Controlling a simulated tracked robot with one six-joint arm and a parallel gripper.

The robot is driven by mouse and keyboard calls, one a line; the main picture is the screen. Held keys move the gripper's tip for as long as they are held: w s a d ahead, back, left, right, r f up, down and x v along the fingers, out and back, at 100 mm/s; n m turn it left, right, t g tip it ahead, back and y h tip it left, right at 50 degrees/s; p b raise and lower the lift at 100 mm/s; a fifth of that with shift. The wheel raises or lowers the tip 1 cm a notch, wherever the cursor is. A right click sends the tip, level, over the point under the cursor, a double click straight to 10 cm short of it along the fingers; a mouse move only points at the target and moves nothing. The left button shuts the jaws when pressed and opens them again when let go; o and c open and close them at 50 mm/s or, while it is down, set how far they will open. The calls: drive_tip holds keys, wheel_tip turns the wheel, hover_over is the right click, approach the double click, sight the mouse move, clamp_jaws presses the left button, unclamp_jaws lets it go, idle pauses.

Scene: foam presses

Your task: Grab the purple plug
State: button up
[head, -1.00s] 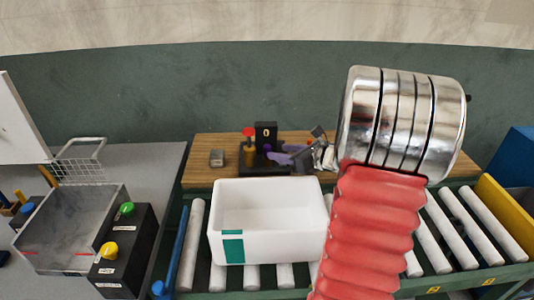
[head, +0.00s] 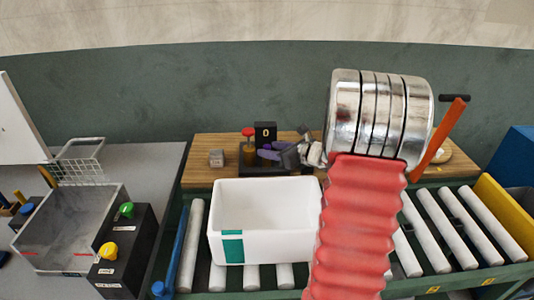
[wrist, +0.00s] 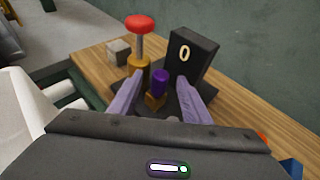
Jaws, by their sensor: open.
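The purple plug (wrist: 160,82) stands upright in an orange-brown holder on a dark base in the wrist view. My gripper (wrist: 154,88) is open, with its two purple-grey fingers on either side of the plug. The plug appears between the fingertips or just beyond them; I cannot tell whether they touch it. In the head view my gripper (head: 268,154) is at the dark base on the wooden table, and the plug cannot be told apart from the fingers there.
A red-topped post (wrist: 139,28) stands left of the plug, and a black block marked 0 (wrist: 192,52) stands right behind it. A grey block (head: 217,158) lies on the wooden table (head: 200,176). A white bin (head: 285,243) sits on the rollers in front.

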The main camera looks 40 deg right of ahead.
drive_tip(key=shift+c, duration=0.3)
clamp_jaws()
drive_tip(key=shift+r, duration=0.15)
wheel_tip(320, 180, up, 10)
idle(0.7)
idle(0.4)
